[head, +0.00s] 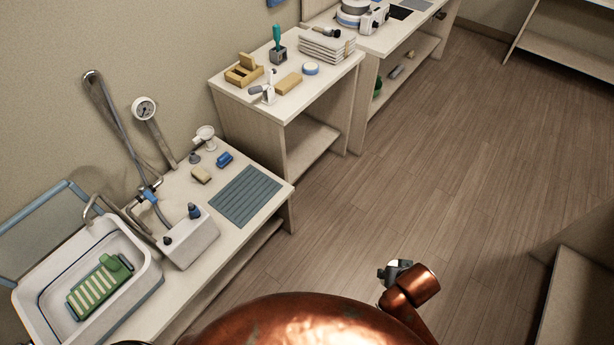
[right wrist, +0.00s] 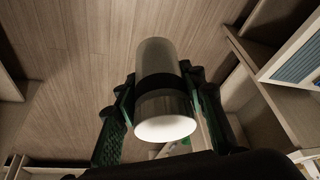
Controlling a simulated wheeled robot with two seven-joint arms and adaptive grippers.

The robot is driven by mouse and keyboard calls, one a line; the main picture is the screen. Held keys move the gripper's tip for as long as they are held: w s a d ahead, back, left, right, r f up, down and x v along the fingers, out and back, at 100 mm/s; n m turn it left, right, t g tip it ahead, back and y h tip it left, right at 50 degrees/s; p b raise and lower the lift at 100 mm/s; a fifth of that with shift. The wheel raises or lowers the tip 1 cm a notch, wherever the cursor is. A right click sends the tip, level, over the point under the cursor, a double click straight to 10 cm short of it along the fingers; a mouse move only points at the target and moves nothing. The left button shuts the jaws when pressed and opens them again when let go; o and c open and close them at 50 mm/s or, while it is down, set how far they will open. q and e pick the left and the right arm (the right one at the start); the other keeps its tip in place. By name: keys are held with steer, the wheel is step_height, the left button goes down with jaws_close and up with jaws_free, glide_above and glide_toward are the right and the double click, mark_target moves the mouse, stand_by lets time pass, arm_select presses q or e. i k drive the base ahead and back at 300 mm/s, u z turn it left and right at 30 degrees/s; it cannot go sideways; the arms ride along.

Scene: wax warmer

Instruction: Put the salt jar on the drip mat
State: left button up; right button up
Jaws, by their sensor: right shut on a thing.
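The salt jar (right wrist: 158,62) is a pale cylinder with a dark band and a bright white end; its contents cannot be made out. My right gripper (right wrist: 155,92) is shut around it, one green-padded finger on each side, with floor behind. The drip mat (head: 246,196) is a flat, ribbed grey-teal mat, bare, near the front right corner of the sink counter (head: 218,225). A striped blue-grey surface at the right of the right wrist view (right wrist: 300,62) looks like this mat, apart from the jar. My left gripper is out of view.
A white sink basin (head: 152,276) holds a green ribbed thing (head: 100,286). A white box (head: 190,243), a blue item (head: 224,160) and a tan block (head: 201,175) stand around the mat. A higher side table (head: 243,91) stands beyond. Floor right of the counter is clear.

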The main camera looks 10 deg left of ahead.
mark_target(244, 194)
steer(key=u, duration=1.1)
steer(key=i, duration=0.95)
steer(key=u, duration=0.75)
